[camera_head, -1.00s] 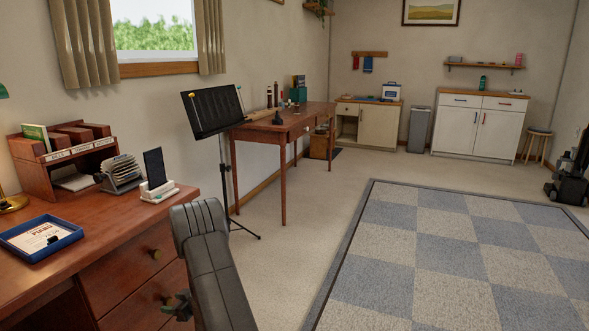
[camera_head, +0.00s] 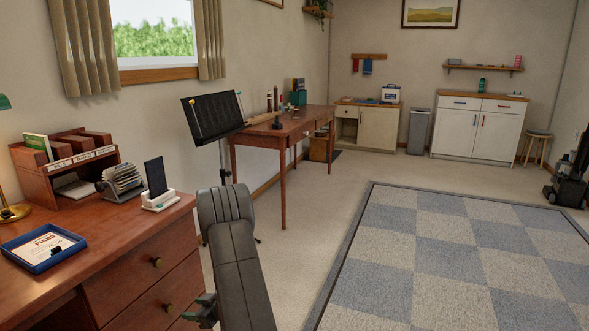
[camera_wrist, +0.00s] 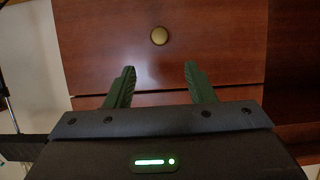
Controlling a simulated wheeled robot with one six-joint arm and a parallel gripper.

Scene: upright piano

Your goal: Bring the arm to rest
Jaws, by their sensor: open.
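My gripper (camera_wrist: 159,72) is open in the wrist view, its two dark green fingers apart with nothing between them. A wooden drawer front with a round brass knob (camera_wrist: 159,36) shows beyond the fingertips. In the head view my arm rises in the lower middle, beside the right side of the desk (camera_head: 165,225). Only a small green part of my gripper (camera_head: 203,308) shows there, low by the drawers; the rest is hidden behind my arm or out of frame.
A black music stand (camera_head: 213,117) stands just behind my arm. A wooden table (camera_head: 285,120) is farther back. The desk bears a blue tray (camera_head: 38,265), a file organiser (camera_head: 62,165) and a phone in a white stand (camera_head: 159,200). The checkered carpet (camera_head: 450,260) at right is clear.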

